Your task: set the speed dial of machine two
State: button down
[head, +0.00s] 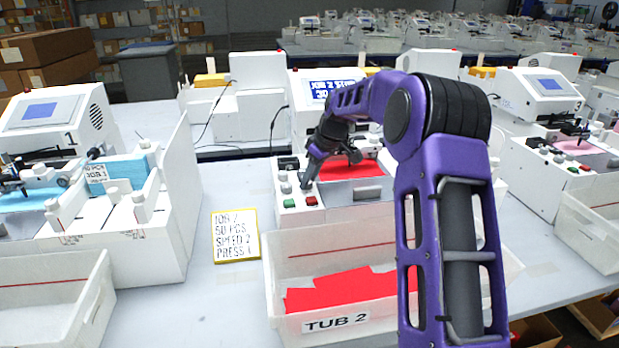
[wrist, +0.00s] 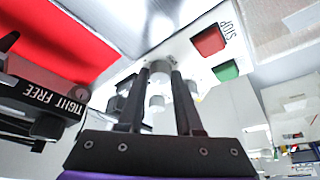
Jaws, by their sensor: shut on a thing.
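Machine two stands mid-picture in the head view, with a white control panel (head: 300,212) at its front left. The panel carries grey knobs, a green button (head: 289,203) and a red button (head: 311,201). My gripper (head: 305,184) reaches down onto the panel from above. In the wrist view its two black fingers (wrist: 165,78) are shut on a round grey dial (wrist: 160,66), near the red STOP button (wrist: 208,41) and the green button (wrist: 226,70). Another grey knob (wrist: 157,103) shows between the fingers. The dial's label and pointer are not readable.
A yellow-edged card (head: 236,236) left of the machine reads "50 PCS", "SPEED 2" and a press line. Tub 2 (head: 335,322), holding red sheets, stands in front, partly behind my arm. Machine one (head: 120,235) is at left, and another machine (head: 560,165) is at right.

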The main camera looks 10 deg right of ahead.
jog(key=c, duration=0.6)
grip_release()
jog(key=shift+r, duration=0.1)
jog(key=p+v, duration=0.1)
jog(key=v, duration=1.6)
jog(key=shift+s+d+r, duration=0.1)
